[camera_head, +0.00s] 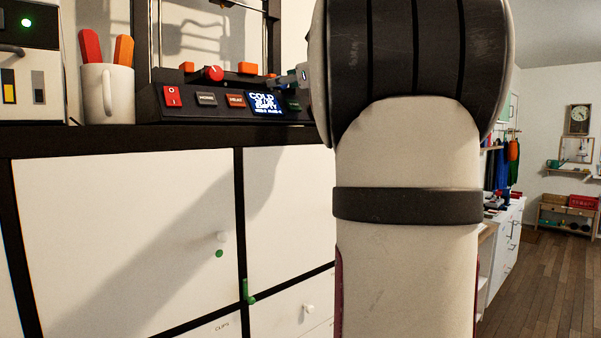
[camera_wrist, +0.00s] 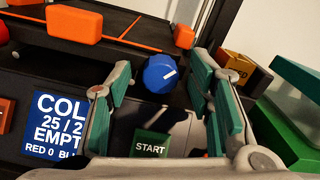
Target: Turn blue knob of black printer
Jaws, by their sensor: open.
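The black printer (camera_head: 150,105) stands on top of the cabinet at the upper left in the head view. Its blue knob (camera_wrist: 160,74) is at the upper centre of the wrist view, with a short white mark slanting toward the upper right. My gripper (camera_wrist: 158,82) is open, with one teal-padded finger left of the knob and one right of it. A gap shows on each side, and I cannot tell how deep the fingers reach around it. In the head view my arm hides the printer's right end.
A green START button (camera_wrist: 150,145) lies below the knob, and a display (camera_wrist: 57,125) is at left. Orange blocks (camera_wrist: 75,24) sit behind. A green box (camera_wrist: 285,125) stands close to the right finger. A white mug (camera_head: 107,95) stands left of the printer.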

